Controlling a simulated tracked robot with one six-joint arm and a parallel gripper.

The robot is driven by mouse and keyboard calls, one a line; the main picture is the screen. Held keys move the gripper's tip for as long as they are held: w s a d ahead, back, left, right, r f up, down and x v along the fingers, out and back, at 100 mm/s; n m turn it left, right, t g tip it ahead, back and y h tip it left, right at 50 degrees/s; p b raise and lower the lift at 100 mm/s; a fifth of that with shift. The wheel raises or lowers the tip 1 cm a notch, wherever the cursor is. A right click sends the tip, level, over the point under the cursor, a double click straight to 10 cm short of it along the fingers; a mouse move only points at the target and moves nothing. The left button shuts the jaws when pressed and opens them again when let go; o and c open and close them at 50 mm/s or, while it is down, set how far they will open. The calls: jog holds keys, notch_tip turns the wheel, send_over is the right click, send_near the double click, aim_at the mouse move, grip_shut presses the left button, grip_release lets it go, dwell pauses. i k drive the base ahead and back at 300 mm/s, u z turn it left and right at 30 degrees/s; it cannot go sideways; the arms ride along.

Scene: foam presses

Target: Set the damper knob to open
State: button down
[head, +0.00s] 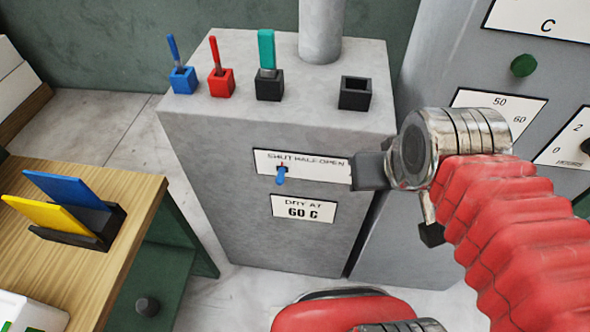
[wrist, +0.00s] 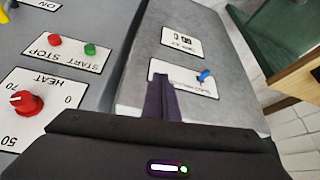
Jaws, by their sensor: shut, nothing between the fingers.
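The damper knob is a small blue lever (head: 281,176) on the front of the grey cabinet. It sits below the word SHUT on a white label (head: 315,164) reading SHUT, HALF, OPEN. The knob also shows in the wrist view (wrist: 204,77), near one end of the label (wrist: 180,79). My gripper (head: 356,171) is shut and empty, at the right end of the label by the word OPEN, apart from the knob. In the wrist view its closed dark fingers (wrist: 160,90) cover part of the label. Whether the fingertips touch the panel I cannot tell.
A "DRY AT 60 C" sign (head: 304,208) is below the label. Blue, red and teal tools (head: 267,50) stand in holders on the cabinet, beside an empty black holder (head: 355,93). A wooden bench (head: 125,200) is at left. A red heat dial (wrist: 25,103) is on the neighbouring machine.

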aim_at(279, 179)
jog(key=z, duration=0.45)
jog(key=k, duration=1.15)
jog(key=u, duration=0.65)
jog(key=i, duration=0.75)
